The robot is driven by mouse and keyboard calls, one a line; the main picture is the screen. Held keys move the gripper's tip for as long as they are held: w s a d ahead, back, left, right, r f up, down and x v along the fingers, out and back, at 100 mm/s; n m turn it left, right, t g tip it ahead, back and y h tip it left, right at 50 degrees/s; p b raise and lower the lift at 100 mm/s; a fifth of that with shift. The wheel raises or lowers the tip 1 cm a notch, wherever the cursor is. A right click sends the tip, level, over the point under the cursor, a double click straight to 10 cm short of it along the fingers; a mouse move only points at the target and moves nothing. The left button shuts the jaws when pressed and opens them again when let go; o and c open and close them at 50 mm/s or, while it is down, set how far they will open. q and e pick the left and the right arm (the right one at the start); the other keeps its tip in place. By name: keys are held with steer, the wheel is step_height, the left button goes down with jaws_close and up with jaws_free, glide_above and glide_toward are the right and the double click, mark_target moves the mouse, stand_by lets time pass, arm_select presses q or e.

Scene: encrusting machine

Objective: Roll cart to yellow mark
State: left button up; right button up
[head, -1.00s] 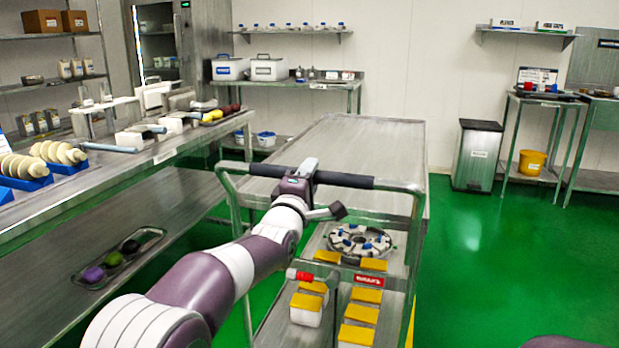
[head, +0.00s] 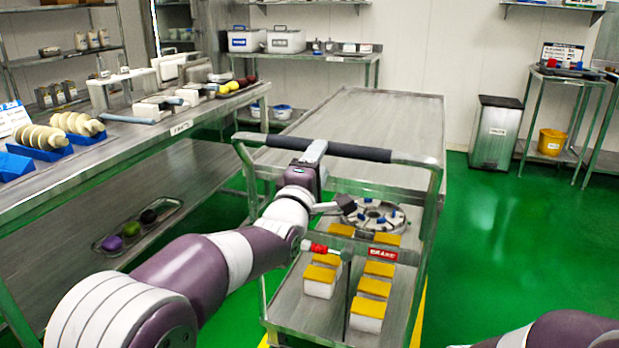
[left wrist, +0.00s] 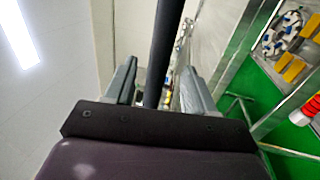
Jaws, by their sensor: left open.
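The steel cart (head: 375,118) stands on the green floor, with a black push handle (head: 345,150) across its near end. My left gripper (head: 314,153) is at the handle, left of its middle. In the left wrist view the dark handle bar (left wrist: 166,50) runs between the two open fingers of the gripper (left wrist: 155,82); contact cannot be told. A red-tipped lever (head: 320,249) and a red brake label (head: 383,254) are below the handle. Yellow floor marking (head: 418,318) shows beside the cart's near right leg. My right arm shows at the lower right; its gripper is out of view.
The cart's lower shelf holds a round tray (head: 372,216) and several yellow-topped containers (head: 379,269). A long steel workbench (head: 140,140) stands close on the left. A bin (head: 496,132) and side table (head: 548,75) stand at the back right. Green floor right of the cart is clear.

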arm_select(q)
steer(key=v, duration=0.7)
steer(key=shift+s+f, duration=0.1)
steer(key=shift+s, duration=0.05)
steer(key=s+a+f+m+g+y, duration=0.25)
steer(key=f+m+g, duration=0.2)
steer(key=f, duration=0.45)
steer(key=s+a+f+m+g+y, duration=0.1)
steer(key=s+f+m+g, duration=0.25)
steer(key=f+m, duration=0.4)
steer(key=s+a+f+m+g+y, duration=0.1)
steer(key=s+a+f+m+g, duration=0.1)
steer(key=s+a+f+g, duration=0.6)
steer(key=s+a+f+m+g+y, duration=0.1)
steer(key=s+a+f+g+y, duration=0.3)
steer(key=s, duration=0.8)
step_height(320, 180, up, 34)
steer(key=t+h+p, duration=0.2)
steer(key=p, duration=3.3)
